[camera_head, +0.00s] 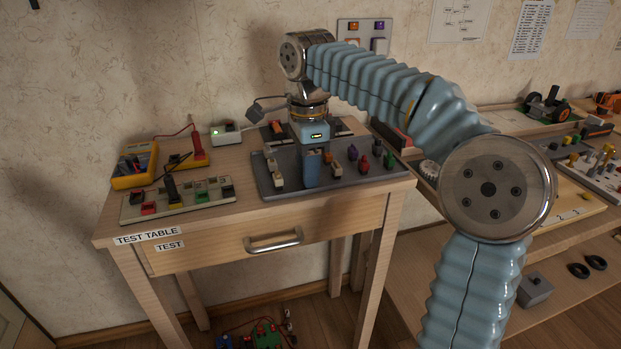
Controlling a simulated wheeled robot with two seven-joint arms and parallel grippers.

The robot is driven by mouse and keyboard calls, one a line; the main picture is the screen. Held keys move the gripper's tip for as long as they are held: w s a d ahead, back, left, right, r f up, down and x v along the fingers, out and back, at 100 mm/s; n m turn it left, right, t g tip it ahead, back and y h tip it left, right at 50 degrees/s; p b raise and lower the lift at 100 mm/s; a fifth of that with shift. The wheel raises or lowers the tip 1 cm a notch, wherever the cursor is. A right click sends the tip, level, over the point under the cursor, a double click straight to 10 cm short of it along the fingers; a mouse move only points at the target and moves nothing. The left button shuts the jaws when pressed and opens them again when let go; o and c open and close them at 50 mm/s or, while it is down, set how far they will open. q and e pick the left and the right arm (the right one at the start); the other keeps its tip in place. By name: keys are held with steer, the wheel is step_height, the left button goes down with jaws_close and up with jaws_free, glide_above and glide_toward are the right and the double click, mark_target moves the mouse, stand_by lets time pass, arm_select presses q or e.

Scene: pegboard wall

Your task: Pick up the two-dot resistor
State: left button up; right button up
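Several small parts stand on a dark grey tray (262,188) on the test table. Among them are a pale part (277,177) left of my gripper, another pale part (337,168) just right of it, a purple part (352,152), a red part (364,163) and a green part (389,160). Dots on them are too small to read, so I cannot tell which is the two-dot resistor. My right gripper (312,178) points down over the middle of the tray, its fingers hiding what lies behind them. I cannot tell whether it is open or holding something. My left gripper is out of view.
A pale terminal strip (180,207) lies front left on the table (220,225), with a yellow meter (134,166) behind it. A small white box (226,134) is at the back. My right arm crosses the right side. A cluttered bench (575,235) stands farther right.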

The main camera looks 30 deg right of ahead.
jaws_close()
